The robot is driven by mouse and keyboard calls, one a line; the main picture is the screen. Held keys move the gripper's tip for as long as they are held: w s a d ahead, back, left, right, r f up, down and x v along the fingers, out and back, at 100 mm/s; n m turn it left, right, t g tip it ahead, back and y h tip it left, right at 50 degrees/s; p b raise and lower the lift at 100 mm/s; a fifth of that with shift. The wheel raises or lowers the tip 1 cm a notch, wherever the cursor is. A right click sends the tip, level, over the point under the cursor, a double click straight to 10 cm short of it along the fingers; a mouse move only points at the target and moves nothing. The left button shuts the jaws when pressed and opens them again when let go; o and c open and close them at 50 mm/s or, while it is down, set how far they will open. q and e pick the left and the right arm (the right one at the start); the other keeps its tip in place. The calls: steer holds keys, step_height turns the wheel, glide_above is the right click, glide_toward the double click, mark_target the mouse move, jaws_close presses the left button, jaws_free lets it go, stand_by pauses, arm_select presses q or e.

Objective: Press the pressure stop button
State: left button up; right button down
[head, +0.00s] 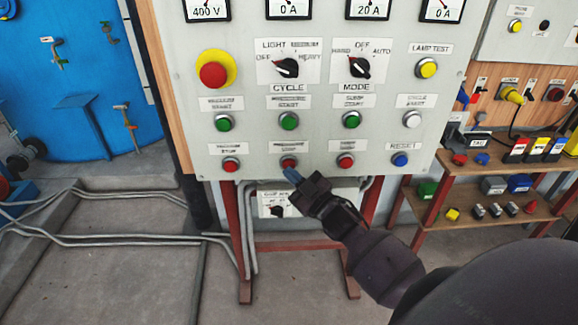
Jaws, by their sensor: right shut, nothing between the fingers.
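The control panel (260,130) has three red buttons in its bottom row. The middle red button (288,161) sits under a label too blurred to read fully, below the green button of the second column; it matches the place of the pressure stop button. My right gripper (291,175) is shut and empty, its blue-tipped fingers just below the middle red button in the picture and overlapping its lower edge. I cannot tell whether they touch it. My left gripper is not in view.
The left red button (231,165), right red button (345,161) and blue reset button (400,160) flank it. Green buttons and a red emergency knob (213,75) are above. A grey box (310,197) hangs below. A wooden shelf (480,165) with parts stands right.

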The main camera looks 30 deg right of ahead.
stand_by(0.7)
steer(key=shift+w+d, duration=0.25)
steer(key=shift+w, duration=0.1)
steer(key=shift+w+d, duration=0.25)
steer(key=shift+w, duration=0.15)
stand_by(0.9)
steer(key=shift+s+a, duration=0.15)
steer(key=shift+s+a+p, duration=0.35)
steer(key=shift+s+p, duration=0.05)
steer(key=shift+s, duration=0.2)
stand_by(0.3)
steer(key=shift+s+a+p, duration=0.3)
steer(key=shift+s+a, duration=0.15)
steer(key=shift+s, duration=0.25)
steer(key=shift+s+a+p, duration=0.35)
steer(key=shift+s+a, duration=0.05)
steer(key=shift+s, duration=0.35)
steer(key=shift+s+a+p, duration=0.3)
steer(key=shift+s+a, duration=0.15)
steer(key=shift+s, duration=0.25)
